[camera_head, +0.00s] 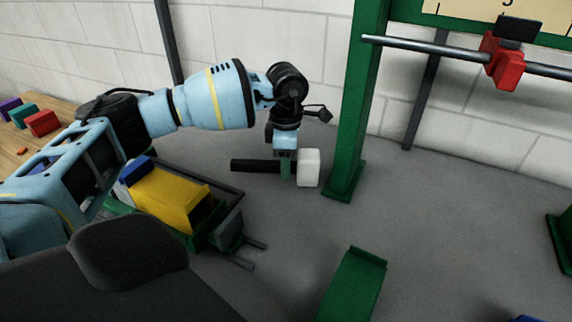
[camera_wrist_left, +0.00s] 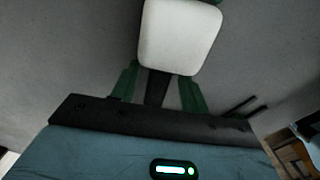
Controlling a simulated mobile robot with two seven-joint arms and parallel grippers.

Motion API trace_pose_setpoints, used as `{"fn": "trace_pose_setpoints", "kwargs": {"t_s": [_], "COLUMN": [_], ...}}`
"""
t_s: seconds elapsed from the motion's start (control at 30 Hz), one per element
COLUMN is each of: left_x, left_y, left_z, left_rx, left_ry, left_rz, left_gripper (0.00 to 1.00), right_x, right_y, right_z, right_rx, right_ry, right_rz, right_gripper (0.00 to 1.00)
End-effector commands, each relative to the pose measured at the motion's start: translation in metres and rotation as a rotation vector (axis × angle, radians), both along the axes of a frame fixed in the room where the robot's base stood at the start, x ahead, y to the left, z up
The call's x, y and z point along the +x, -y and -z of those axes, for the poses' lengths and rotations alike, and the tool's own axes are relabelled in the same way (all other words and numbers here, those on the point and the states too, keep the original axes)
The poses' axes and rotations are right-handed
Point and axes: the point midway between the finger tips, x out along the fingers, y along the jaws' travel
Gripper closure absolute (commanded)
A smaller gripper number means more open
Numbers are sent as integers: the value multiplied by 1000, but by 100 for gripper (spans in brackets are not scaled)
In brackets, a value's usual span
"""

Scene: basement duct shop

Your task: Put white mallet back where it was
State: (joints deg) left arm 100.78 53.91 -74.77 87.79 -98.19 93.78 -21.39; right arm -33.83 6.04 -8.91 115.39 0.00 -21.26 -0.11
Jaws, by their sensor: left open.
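The white mallet has a white block head (camera_head: 308,168) and a black handle (camera_head: 250,166). It lies sideways in the head view, left of the green post's foot. My left gripper (camera_head: 286,172) reaches down over the handle, close beside the head. In the left wrist view the white head (camera_wrist_left: 180,36) is large at the top. The black handle (camera_wrist_left: 156,88) runs between the green fingers of my left gripper (camera_wrist_left: 160,84), which is open. What bears the mallet's weight is not clear. My right gripper is in neither view.
A green post (camera_head: 358,110) stands just right of the mallet. A steel rail (camera_head: 430,46) with a red clamp (camera_head: 505,68) crosses at upper right. A yellow case (camera_head: 168,198) sits in a green cart at left. A green piece (camera_head: 350,288) stands at front.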

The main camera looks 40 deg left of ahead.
Motion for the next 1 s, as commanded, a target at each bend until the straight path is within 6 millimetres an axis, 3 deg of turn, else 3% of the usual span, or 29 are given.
{"fn": "trace_pose_setpoints", "kwargs": {"t_s": [0.3, 0.5, 0.7, 1.0], "left_x": [1, 1, 0, 0], "left_y": [1, 0, 0, 0], "left_z": [-64, -95, -108, -110], "left_rx": [-1, 0, 1, 0], "left_ry": [5, 2, 1, 0], "left_rz": [1, 0, 1, 1], "left_gripper": [55, 55, 55, 55], "right_x": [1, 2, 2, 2], "right_y": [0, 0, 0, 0], "right_z": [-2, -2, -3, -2], "right_rx": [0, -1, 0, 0], "right_ry": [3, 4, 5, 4], "right_rz": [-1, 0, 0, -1], "right_gripper": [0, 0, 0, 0]}}
